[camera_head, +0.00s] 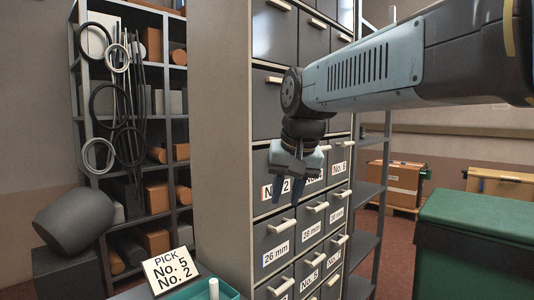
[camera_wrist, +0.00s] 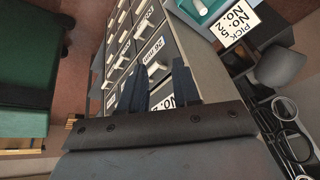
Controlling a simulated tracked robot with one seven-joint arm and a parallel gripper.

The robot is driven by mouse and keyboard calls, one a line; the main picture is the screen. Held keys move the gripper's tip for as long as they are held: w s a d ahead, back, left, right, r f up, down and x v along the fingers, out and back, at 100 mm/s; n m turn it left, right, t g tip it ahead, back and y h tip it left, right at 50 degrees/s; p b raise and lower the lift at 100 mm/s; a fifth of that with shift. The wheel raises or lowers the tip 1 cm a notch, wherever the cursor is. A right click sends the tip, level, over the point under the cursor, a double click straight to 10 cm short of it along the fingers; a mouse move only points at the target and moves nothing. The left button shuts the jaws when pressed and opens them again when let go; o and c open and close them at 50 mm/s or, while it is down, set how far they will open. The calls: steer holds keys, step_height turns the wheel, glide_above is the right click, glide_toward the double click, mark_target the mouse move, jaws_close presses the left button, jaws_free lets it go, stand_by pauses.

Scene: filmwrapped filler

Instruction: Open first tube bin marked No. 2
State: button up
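The drawer front marked No. 2 (camera_head: 267,202) is in the middle left of the grey drawer cabinet in the head view, flush with its neighbours. Its label also shows in the wrist view (camera_wrist: 163,103), between my fingers. Its handle is hidden behind my gripper. My gripper (camera_head: 291,192) hangs in front of this drawer, fingers pointing down. In the wrist view its two fingers (camera_wrist: 160,75) are apart with nothing held. The pale handle (camera_wrist: 157,70) seen between the fingertips belongs to the 26 mm drawer below. I cannot tell whether the fingers touch anything.
A card (camera_head: 171,271) reads PICK No. 5, No. 2, beside a green tray (camera_head: 205,291). The 26 mm drawer (camera_head: 273,240) is directly below. A shelf with hoops and rods (camera_head: 128,130) stands left. A green-topped box (camera_head: 475,222) stands right.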

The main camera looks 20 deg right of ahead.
steer(key=w+d+r+m+g, duration=0.1)
steer(key=w+d+r+m, duration=0.2)
steer(key=w+r, duration=0.3)
steer(key=w+d+r+m+g+y, duration=0.1)
steer(key=w+d+r+m, duration=0.25)
steer(key=r, duration=0.35)
steer(key=w+d+r+m+g, duration=0.1)
steer(key=w+d+r+m, duration=0.3)
steer(key=r, duration=0.3)
steer(key=shift+n, duration=0.65)
steer(key=w+f, duration=0.1)
steer(key=f, duration=0.3)
steer(key=w+a+f, duration=0.1)
steer(key=f, duration=0.4)
steer(key=w+f, duration=0.1)
steer(key=f, duration=0.3)
steer(key=shift+w+a+f, duration=0.25)
steer(key=shift+w+f, duration=0.1)
steer(key=shift+w, duration=0.05)
steer(key=shift+c, duration=0.4)
jaws_close()
